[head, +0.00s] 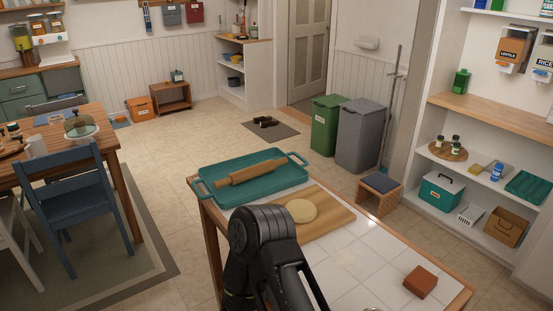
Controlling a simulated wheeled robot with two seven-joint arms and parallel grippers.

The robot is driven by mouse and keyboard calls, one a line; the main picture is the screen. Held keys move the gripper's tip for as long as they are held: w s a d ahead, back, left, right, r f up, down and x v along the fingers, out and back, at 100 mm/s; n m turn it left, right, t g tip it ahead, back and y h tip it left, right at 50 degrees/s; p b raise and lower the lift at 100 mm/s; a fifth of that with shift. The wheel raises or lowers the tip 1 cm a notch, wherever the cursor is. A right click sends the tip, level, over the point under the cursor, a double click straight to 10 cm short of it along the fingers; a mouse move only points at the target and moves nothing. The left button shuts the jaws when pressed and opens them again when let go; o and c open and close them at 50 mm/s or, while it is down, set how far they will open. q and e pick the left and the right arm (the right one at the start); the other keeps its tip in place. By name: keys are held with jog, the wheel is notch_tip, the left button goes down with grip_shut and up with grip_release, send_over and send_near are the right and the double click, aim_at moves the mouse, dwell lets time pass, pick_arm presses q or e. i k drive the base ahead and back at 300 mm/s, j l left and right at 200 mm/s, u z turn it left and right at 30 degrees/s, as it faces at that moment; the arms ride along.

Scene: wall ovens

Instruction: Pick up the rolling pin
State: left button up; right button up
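The wooden rolling pin (250,172) lies in a teal tray (228,198) with two handles, at the far end of the tiled counter (375,248). It lies slightly slanted, its right end farther back. Nothing touches it from above. A black arm of mine rises from the bottom edge in front of the tray and covers part of the counter. I cannot tell which arm it is. Neither gripper shows in this view.
A wooden board (330,207) with a round of dough (301,210) lies right of my arm, near the tray. A reddish-brown block (420,282) sits at the counter's right end. Bare tiles lie between. A blue chair (75,215) stands left, with floor between it and the counter.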

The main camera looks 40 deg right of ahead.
aim_at(241, 175)
jog(key=i+z, duration=0.2)
jog(key=i, duration=1.15)
jog(key=i+u, duration=0.15)
jog(key=i, duration=0.7)
jog(key=i+u, duration=0.2)
jog(key=i, duration=0.6)
jog(key=z, duration=1.55)
jog(key=i, duration=0.05)
